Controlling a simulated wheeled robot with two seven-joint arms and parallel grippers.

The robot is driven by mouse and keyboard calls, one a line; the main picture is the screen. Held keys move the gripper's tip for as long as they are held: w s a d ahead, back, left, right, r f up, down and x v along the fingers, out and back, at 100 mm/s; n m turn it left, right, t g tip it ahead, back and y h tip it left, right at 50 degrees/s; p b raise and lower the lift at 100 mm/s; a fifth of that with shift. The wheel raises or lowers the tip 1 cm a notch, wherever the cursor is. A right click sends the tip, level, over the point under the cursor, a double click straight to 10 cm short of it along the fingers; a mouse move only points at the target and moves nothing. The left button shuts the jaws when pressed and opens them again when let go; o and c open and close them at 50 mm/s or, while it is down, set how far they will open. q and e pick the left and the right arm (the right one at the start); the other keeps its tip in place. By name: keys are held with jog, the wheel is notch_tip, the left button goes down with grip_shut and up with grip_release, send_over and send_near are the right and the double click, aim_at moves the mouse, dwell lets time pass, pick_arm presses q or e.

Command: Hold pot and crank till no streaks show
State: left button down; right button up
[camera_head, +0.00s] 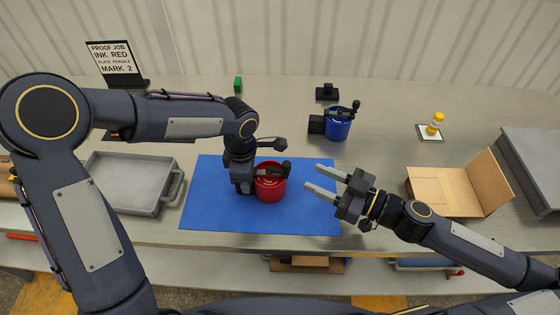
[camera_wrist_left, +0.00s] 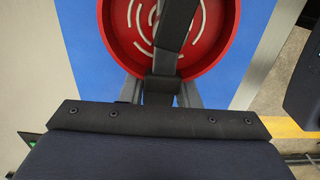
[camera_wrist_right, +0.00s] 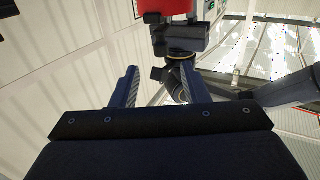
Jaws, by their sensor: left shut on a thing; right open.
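The red pot (camera_head: 270,190) stands upright on the blue mat (camera_head: 215,215). A dark bar crosses its top, and a dark crank knob (camera_head: 286,167) shows at its upper right. My left gripper (camera_head: 246,184) is at the pot's left side, shut on its dark side handle (camera_wrist_left: 162,88). In the left wrist view, pale curved streaks (camera_wrist_left: 140,20) show on the red inside of the pot (camera_wrist_left: 112,40); the bar hides part of it. My right gripper (camera_head: 312,177) is open and empty, right of the pot, its fingers pointing towards it.
A blue pot (camera_head: 338,128) with its own crank stands behind the mat. A yellow-capped bottle (camera_head: 435,125) is at back right, an open cardboard box (camera_head: 440,190) at right. A grey tray (camera_head: 125,172) lies left of the mat.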

aim_at(290, 169)
jog(key=x, duration=1)
jog(key=shift+a+f, duration=0.1)
jog(key=shift+a, duration=0.25)
grip_shut()
jog(key=shift+f, duration=0.1)
